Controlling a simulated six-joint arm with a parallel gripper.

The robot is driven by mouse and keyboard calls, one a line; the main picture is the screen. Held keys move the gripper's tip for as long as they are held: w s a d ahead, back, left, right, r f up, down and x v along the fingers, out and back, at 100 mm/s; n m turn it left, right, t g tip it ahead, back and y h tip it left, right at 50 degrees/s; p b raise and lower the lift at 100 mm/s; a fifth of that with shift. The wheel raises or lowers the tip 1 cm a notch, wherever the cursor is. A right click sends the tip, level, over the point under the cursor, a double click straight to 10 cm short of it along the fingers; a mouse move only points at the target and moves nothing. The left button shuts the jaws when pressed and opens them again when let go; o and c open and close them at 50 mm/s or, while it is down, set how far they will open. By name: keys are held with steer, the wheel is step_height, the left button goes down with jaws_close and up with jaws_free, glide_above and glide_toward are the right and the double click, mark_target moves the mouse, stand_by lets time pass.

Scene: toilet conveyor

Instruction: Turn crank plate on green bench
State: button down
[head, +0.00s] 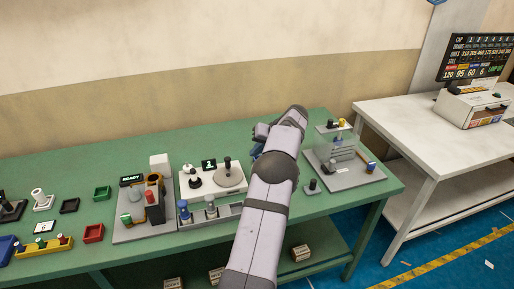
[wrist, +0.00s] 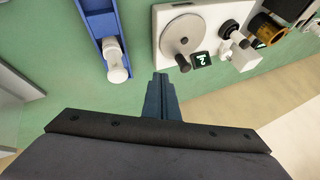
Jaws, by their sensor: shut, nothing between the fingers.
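The crank plate (head: 214,188) is a pale plate on the green bench, with a round disc (head: 229,176) and an upright dark-topped handle (head: 227,162). In the wrist view the pale plate (wrist: 165,50) lies at the top, beyond my fingertips. Its grey disc (wrist: 181,34) has a dark-ended handle (wrist: 184,64) at the lower rim. My gripper (wrist: 160,77) is shut and empty, with its blue fingers apart from the handle in the picture. In the head view my gripper (head: 257,150) is mostly hidden by my arm, to the right of the plate.
A small black display (wrist: 201,60) reading 2 and a white-and-dark knob (wrist: 229,30) stand beside the disc. In the head view, a grey stand (head: 343,178) sits at the bench's right.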

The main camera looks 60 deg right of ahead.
mark_target(228, 158)
steer(key=w+f+p, duration=0.2)
steer(key=w, duration=0.1)
steer(key=w+f+p, duration=0.2)
steer(key=w+f, duration=0.1)
steer(key=shift+a, duration=0.1)
steer(key=shift+w+a+f+p, duration=0.1)
steer(key=shift+w+a+p, duration=0.15)
steer(key=shift+w, duration=0.15)
steer(key=shift+w+a+f+p, duration=0.1)
steer(key=shift+w+p, duration=0.15)
steer(key=shift+w, duration=0.15)
steer(key=shift+w+d+f+b, duration=0.15)
steer(key=shift+w+b, duration=0.25)
steer(key=shift+b, duration=0.95)
steer(key=shift+w+b, duration=0.45)
steer(key=shift+b, duration=0.45)
steer(key=shift+w+b, duration=0.35)
steer(key=shift+w, duration=0.25)
steer(key=shift+w+a+b, duration=0.35)
steer(key=shift+w+a, duration=0.05)
steer(key=shift+w, duration=0.4)
steer(key=shift+s+r, duration=0.1)
steer(key=shift+r, duration=0.2)
